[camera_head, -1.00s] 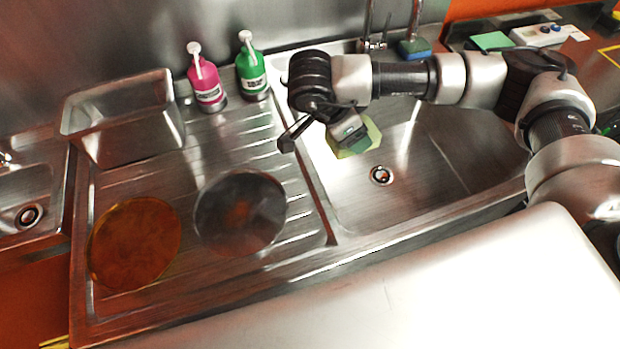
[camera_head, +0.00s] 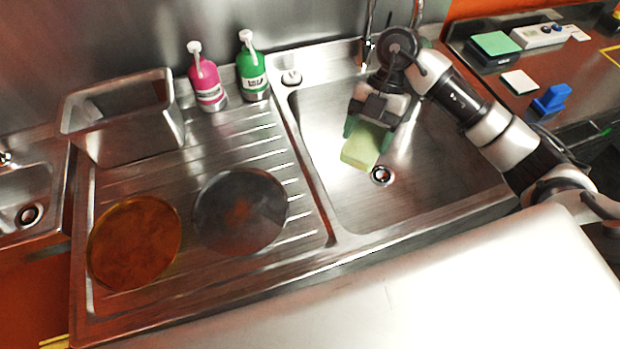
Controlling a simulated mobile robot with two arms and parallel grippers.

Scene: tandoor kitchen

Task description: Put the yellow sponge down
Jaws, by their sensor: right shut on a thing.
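The yellow sponge (camera_head: 361,149) is a pale yellow-green block in the head view. It is over the sink basin (camera_head: 445,165), just to the upper left of the drain. My right gripper (camera_head: 369,129) points down and is shut on the sponge, with green finger pads at its sides. I cannot tell whether the sponge touches the basin floor. My left gripper is not in view.
A steel container (camera_head: 125,130), a pink bottle (camera_head: 207,85) and a green bottle (camera_head: 252,75) stand at the back of the drainboard. A brown round plate (camera_head: 134,243) and a dark round plate (camera_head: 240,212) lie in front. A faucet (camera_head: 368,45) rises behind the basin. Blue object (camera_head: 552,97) at right.

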